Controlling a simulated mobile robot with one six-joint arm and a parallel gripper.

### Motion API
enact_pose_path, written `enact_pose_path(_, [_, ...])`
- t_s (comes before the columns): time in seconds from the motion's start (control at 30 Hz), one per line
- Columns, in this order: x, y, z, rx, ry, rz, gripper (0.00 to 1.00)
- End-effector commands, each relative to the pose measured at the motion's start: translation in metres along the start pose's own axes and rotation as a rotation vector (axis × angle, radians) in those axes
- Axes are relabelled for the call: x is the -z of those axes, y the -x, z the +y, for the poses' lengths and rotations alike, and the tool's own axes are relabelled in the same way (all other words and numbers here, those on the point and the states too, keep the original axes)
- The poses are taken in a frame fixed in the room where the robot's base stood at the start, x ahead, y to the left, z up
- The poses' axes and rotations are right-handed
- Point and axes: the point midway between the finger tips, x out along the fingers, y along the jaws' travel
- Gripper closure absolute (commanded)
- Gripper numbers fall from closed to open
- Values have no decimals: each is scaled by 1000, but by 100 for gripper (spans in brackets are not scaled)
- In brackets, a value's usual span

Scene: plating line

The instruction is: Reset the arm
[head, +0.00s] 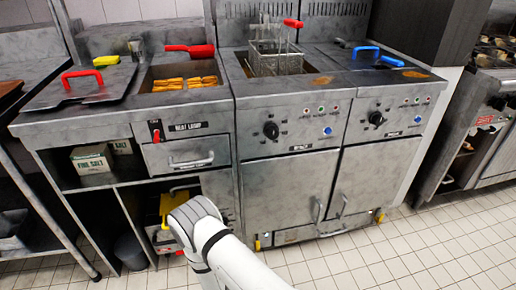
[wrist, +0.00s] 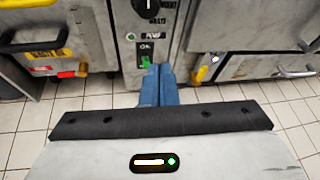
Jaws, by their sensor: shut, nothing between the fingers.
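My white arm (head: 228,258) reaches up from the bottom of the head view towards the open lower bay under the heat lamp station. My gripper is hidden behind the arm there. In the wrist view my gripper (wrist: 158,72) shows two blue fingers that are together, with nothing between them. The fingertips point at a lower panel with a green switch (wrist: 146,62) and a dark knob (wrist: 146,8). I cannot tell whether they touch the panel.
A yellow-handled item (head: 173,203) is in the lower bay beside my arm. A fryer basket (head: 275,60) sits in the fryer. Boxes (head: 92,158) stand on the left shelf. Open tiled floor (head: 400,255) lies to the right.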

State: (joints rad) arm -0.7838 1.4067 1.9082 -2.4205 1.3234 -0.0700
Motion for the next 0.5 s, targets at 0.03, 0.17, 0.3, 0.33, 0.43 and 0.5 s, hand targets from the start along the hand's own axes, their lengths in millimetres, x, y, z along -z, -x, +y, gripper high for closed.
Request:
enact_pose_path(0.03, [-16, -1, -8, 28, -20, -5, 100])
enact_pose_path(0.17, [-50, -2, -30, 115, -76, -13, 100])
enact_pose_path(0.3, [-96, 0, -64, 232, -158, -22, 100])
enact_pose_path(0.33, [-107, 1, -73, 264, -181, -23, 100])
enact_pose_path(0.43, [-152, 9, -110, 386, -274, -31, 100])
enact_pose_path(0.5, [-188, 20, -144, 493, -362, -34, 100])
